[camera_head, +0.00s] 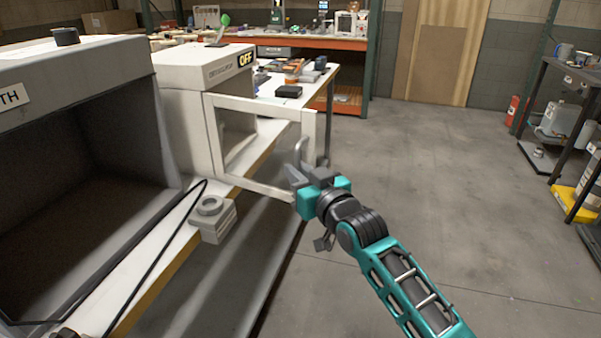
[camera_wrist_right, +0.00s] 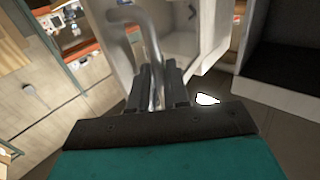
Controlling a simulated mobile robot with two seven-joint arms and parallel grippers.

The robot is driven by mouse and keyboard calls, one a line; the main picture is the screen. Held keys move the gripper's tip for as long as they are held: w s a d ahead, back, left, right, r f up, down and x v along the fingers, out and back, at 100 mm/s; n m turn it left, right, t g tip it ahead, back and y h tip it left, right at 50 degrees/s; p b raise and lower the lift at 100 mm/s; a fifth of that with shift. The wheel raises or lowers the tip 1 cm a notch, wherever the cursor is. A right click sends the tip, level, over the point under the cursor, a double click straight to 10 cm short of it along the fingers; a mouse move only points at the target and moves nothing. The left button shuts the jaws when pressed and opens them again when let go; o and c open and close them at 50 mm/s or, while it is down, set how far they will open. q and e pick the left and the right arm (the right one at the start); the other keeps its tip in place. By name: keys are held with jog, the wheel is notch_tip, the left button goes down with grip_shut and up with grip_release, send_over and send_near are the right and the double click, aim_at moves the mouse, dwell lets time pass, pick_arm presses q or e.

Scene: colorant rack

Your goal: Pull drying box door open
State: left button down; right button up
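The drying box (camera_head: 196,68) is the white cabinet with the black OFF display on the bench at the left. Its white framed door (camera_head: 262,104) stands open at an angle, swung out past the bench edge over the floor. The door has a clear window and a curved metal handle (camera_head: 299,150) at its free side. My right gripper (camera_head: 299,178) is at the handle. In the right wrist view the fingers (camera_wrist_right: 160,88) are closed around the bent handle bar (camera_wrist_right: 148,38). The exact finger contact is partly hidden. My left gripper is in neither view.
A large grey booth (camera_head: 80,150) stands at the near left, with a black cable along its front. A small white block with a round ring (camera_head: 211,208) sits at the bench edge. The floor (camera_head: 430,200) at the right is clear up to a dark shelf (camera_head: 560,95).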

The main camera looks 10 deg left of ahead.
jog(key=shift+o, duration=1.2)
jog(key=shift+a+r, duration=0.15)
jog(key=shift+a, duration=0.4)
jog(key=shift+d, duration=0.2)
jog(key=v, duration=1.3)
jog(key=shift+p, duration=0.35)
